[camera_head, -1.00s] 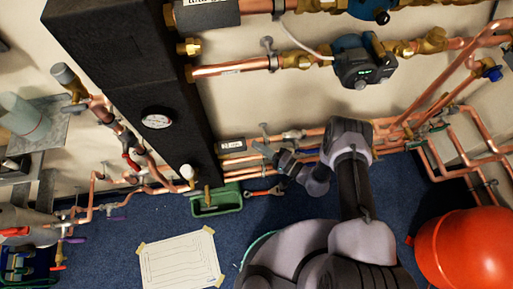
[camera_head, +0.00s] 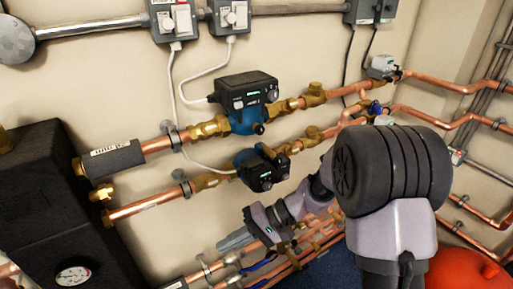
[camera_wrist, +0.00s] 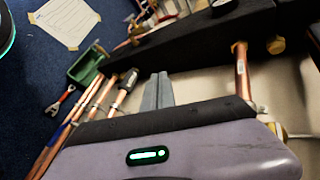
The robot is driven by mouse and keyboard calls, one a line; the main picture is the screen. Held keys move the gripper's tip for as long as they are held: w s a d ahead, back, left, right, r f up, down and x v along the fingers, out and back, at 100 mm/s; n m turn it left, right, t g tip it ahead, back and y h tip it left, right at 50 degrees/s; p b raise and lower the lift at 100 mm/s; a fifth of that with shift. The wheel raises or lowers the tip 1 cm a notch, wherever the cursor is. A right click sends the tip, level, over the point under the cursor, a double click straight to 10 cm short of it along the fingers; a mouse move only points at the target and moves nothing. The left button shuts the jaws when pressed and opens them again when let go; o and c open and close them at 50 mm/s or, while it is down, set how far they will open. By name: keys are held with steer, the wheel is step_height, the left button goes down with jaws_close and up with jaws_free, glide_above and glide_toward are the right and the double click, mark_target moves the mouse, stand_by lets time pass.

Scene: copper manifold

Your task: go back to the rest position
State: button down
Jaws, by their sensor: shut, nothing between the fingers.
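My gripper (camera_head: 234,241) is at the end of my folded grey and black arm in the head view, pointing left in front of the lower copper pipes. Its two grey fingers lie together and hold nothing. In the wrist view the fingers (camera_wrist: 158,90) also show closed, side by side, above the grey gripper body with its green light. They look apart from the pipes, but the exact gap cannot be told.
Copper pipes (camera_head: 147,203) and two pumps (camera_head: 246,100) (camera_head: 262,168) run along the wall. A black manifold block (camera_head: 62,215) stands left, a red vessel (camera_head: 462,270) lower right. The wrist view shows a green tray (camera_wrist: 86,64), wrench (camera_wrist: 60,100) and paper (camera_wrist: 66,20) on the blue floor.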

steer(key=s+d+r+m+t+h, duration=0.5)
steer(key=s+d+r+t+h, duration=0.3)
steer(key=s+d+r, duration=0.6)
steer(key=s+d+h, duration=0.1)
steer(key=s+d, duration=0.1)
steer(key=d, duration=0.1)
steer(key=shift+d+t+h, duration=0.35)
steer(key=shift+t+h, duration=0.05)
